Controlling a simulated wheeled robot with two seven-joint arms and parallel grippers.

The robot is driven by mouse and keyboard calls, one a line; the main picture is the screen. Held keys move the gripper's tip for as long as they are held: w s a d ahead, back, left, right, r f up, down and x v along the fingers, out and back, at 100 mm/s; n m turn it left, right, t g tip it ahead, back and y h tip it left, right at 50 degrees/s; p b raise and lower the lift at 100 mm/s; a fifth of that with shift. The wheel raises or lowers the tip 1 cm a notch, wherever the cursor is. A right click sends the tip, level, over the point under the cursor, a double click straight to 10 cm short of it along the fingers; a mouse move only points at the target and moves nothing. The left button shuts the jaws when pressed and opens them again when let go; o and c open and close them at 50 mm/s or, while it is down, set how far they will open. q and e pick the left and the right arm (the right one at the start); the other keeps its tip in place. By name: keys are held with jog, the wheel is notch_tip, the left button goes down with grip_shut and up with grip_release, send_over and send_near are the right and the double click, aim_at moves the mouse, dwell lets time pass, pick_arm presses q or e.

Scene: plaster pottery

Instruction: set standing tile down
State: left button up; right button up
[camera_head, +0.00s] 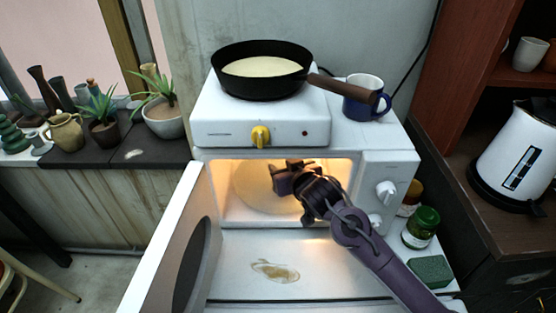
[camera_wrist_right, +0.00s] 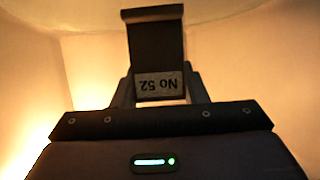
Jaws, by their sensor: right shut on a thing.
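My right gripper (camera_head: 296,178) reaches into the lit white microwave (camera_head: 226,215) through its open door. My left gripper is not in view.
The door (camera_head: 165,255) stands open on the left. A hotplate (camera_head: 225,125) bears a black pan (camera_head: 232,87); a blue mug (camera_head: 358,107) stands beside it. Jars (camera_head: 424,222) and a green sponge (camera_head: 431,270) are at right. A brownish stain (camera_head: 275,271) marks the white surface in front.

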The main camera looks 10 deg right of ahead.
jog(key=w, duration=0.4)
jog(key=shift+w+a+r+p, duration=0.1)
jog(key=shift+a+r+p, duration=0.05)
jog(key=shift+a+p, duration=0.25)
jog(key=shift+f, duration=0.95)
jog(key=shift+s, duration=0.2)
jog(key=shift+f, duration=0.15)
jog(key=o, duration=1)
jog(key=shift+o, duration=0.2)
jog(key=b+v, duration=0.1)
jog(key=v, duration=1.1)
jog(key=shift+r, duration=0.3)
